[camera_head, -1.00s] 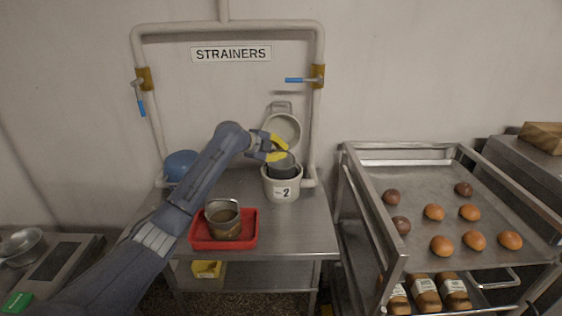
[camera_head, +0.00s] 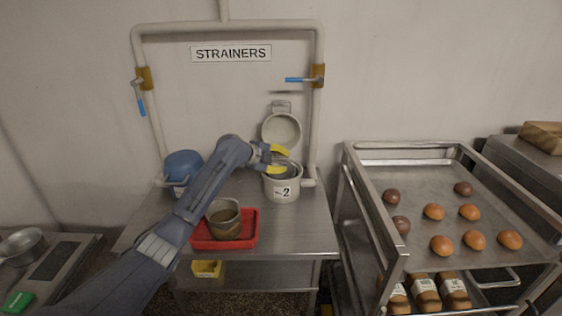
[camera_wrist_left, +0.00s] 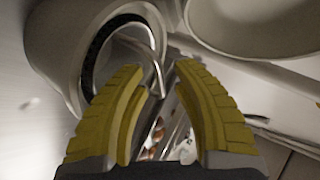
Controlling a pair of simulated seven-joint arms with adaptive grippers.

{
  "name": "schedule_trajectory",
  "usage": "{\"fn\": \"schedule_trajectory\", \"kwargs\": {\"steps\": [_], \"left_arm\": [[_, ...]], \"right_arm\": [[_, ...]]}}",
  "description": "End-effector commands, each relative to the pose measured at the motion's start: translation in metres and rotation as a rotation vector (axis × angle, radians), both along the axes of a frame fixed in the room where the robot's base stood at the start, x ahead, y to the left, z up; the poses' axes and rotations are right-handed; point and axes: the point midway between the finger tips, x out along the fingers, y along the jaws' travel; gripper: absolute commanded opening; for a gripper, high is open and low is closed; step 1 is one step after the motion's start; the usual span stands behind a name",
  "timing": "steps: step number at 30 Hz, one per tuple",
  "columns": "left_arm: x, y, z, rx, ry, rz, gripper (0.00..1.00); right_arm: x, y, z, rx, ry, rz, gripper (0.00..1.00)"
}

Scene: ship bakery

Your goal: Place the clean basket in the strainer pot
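The strainer pot (camera_head: 283,191) is off-white, marked 2, and stands at the back right of the steel table. It also shows in the left wrist view (camera_wrist_left: 50,50). The clean grey basket (camera_head: 284,173) sits down inside this pot, partly hidden by my gripper; the left wrist view shows its wire handle (camera_wrist_left: 158,72). My left gripper (camera_head: 276,160) has yellow fingers and is at the pot's rim. In the left wrist view its fingers (camera_wrist_left: 158,72) stand apart around the handle, with gaps beside it. My right gripper is not in view.
The pot's raised lid (camera_head: 282,130) is behind it. A brown-stained basket (camera_head: 225,224) stands in a red tray (camera_head: 202,245) at the front. A blue-topped pot (camera_head: 182,165) is at the back left. Pipes frame the table; a rack with buns (camera_head: 420,180) is to the right.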

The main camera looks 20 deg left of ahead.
Motion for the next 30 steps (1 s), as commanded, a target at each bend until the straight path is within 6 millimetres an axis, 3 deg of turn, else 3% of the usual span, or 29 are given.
{"fn": "schedule_trajectory", "kwargs": {"steps": [11, 30], "left_arm": [[-0.003, 0.004, 0.006, 0.001, -0.001, 0.002, 0.27], [-0.076, 0.048, 0.055, 0.002, -0.001, 0.000, 0.27]], "right_arm": [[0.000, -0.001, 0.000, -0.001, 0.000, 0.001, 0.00], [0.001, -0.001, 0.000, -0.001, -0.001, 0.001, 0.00]]}}
